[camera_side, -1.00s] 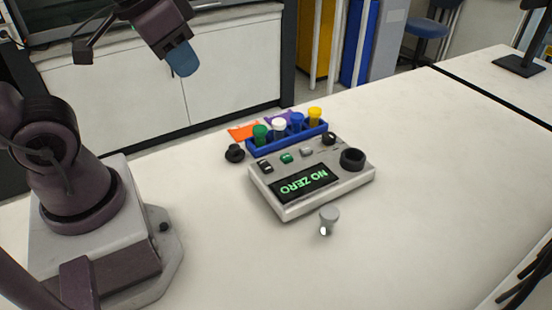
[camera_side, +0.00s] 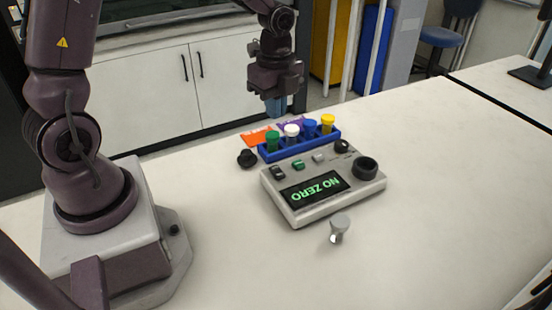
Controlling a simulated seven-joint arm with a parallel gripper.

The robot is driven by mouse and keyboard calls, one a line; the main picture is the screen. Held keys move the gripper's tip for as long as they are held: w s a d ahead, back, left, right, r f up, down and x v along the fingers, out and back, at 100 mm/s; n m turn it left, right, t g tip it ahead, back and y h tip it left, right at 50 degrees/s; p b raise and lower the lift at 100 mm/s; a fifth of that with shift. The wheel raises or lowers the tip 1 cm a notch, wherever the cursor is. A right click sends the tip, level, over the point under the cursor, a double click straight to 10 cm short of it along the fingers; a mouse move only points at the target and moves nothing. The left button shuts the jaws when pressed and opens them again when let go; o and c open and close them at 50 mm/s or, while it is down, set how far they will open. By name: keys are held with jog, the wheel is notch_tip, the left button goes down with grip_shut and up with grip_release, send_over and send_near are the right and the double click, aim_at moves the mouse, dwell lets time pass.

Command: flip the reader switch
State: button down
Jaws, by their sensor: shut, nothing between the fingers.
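The reader (camera_side: 322,193) is a grey box on the white bench, with a dark screen (camera_side: 315,189) showing "NO ZERO" in green letters. A black rocker switch (camera_side: 278,173) sits at its back left corner. A green button (camera_side: 298,165), a grey button (camera_side: 319,158) and a black knob (camera_side: 342,146) lie along its back edge. A round dark well (camera_side: 365,168) is at its right. My gripper (camera_side: 277,106), with blue fingers, is shut and empty. It hangs above and behind the reader, near the rack, touching nothing.
A blue rack (camera_side: 300,147) behind the reader holds vials with green, white, blue and yellow caps. A black cap-like piece (camera_side: 247,158) lies left of the rack. Orange and purple cards lie behind it. A small grey piece (camera_side: 340,227) stands in front.

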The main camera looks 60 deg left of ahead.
aim_at(276, 168)
jog(key=shift+w+r+m, duration=0.1)
jog(key=shift+m, duration=0.9)
notch_tip(276, 168, down, 14)
dwell(0.3)
